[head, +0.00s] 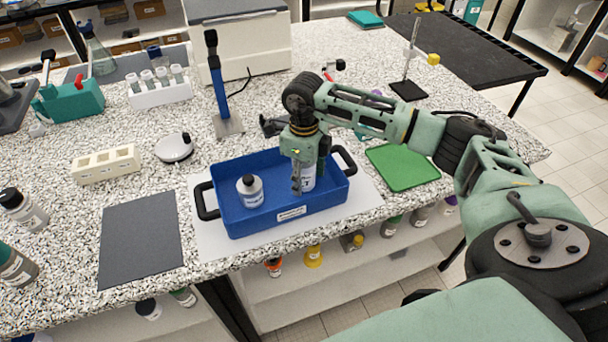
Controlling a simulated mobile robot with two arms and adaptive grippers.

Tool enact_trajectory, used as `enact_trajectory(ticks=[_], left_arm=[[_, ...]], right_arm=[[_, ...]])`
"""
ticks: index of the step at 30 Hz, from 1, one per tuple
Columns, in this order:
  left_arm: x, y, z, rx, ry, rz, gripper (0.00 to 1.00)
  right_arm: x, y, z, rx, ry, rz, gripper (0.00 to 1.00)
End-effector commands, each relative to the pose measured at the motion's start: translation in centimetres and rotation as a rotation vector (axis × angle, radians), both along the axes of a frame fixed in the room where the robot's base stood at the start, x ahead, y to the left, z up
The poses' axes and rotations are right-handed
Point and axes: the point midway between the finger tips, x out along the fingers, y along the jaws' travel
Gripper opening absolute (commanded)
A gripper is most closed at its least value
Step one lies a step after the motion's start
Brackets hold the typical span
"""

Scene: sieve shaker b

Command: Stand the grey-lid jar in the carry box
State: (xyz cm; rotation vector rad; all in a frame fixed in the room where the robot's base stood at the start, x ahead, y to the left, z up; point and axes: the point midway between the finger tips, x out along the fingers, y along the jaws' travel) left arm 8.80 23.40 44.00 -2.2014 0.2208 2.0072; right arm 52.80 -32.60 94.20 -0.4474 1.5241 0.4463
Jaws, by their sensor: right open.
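The blue carry box (263,229) stands on a white sheet on the counter, with black handles at both ends. A white jar (308,180) stands upright inside its right part; my right gripper covers its top, so its lid colour cannot be seen. My right gripper (309,176) points down at this jar, open, with its fingers beside it; whether they touch it cannot be told. A second white jar (249,194) with a dark lid stands in the left part of the box. My left gripper is not in view.
A dark grey mat (140,240) lies left of the box and a green tray (403,167) lies right of it. A blue upright stand (218,95) rises behind the box. Bottles (22,208) stand at the left edge. A round scale (174,148) sits behind left.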

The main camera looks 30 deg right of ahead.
Motion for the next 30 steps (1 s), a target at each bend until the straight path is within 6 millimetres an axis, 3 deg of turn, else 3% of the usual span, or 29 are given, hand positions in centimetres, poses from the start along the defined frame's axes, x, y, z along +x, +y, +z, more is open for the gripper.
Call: enact_trajectory(ticks=[10,21,30], left_arm=[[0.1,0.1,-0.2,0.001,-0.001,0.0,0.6],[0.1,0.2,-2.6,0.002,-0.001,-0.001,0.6],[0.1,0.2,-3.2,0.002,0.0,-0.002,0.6]], right_arm=[[0.2,0.0,1.2,0.0,-0.004,0.0,0.56],[0.1,0.0,8.9,0.001,-0.005,0.001,0.56],[0.0,0.0,12.2,0.0,-0.001,0.0,0.56]])
